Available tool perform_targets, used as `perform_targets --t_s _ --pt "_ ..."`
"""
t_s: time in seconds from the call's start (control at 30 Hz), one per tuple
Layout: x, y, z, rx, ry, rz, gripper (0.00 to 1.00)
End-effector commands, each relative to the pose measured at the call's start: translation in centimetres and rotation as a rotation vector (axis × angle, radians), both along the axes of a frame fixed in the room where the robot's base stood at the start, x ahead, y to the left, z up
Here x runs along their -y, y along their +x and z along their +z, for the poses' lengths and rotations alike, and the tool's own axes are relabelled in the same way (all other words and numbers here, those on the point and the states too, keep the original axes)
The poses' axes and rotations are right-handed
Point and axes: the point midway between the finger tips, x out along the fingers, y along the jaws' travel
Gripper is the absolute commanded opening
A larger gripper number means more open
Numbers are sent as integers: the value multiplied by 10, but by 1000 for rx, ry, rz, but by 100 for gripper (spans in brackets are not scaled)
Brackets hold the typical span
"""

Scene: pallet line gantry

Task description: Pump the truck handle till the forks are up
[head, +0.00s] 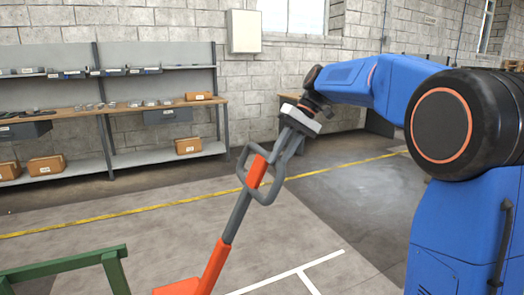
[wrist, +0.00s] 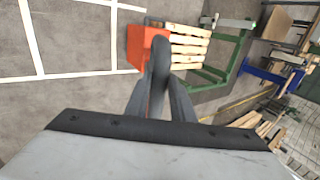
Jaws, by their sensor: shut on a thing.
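The truck handle (head: 233,217) rises from the orange truck body (head: 178,287) at the bottom of the head view. It leans to the upper right and ends in a grey loop grip (head: 241,167) with an orange middle piece. My gripper (head: 279,158) is shut on the upper right side of this loop. In the wrist view my gripper's dark fingers (wrist: 160,75) come together in front of the orange truck body (wrist: 141,45). The forks are hidden, so their height cannot be told.
A wooden pallet (wrist: 188,48) lies beside the truck body in the wrist view. A green frame (head: 65,268) stands at the lower left of the head view. Shelving with a wooden worktop (head: 75,112) lines the back wall. The floor with its yellow line (head: 170,204) is clear.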

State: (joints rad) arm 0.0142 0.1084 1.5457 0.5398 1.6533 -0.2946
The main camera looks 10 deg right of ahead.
Motion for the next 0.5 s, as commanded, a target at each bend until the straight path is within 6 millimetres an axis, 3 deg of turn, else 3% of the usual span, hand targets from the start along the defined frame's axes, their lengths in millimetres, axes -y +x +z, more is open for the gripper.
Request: perform_targets --t_s 0.2,0.5 --pt "43 12 -26 -5 -1 -4 2" --pt "76 22 -49 -3 -2 -2 2"
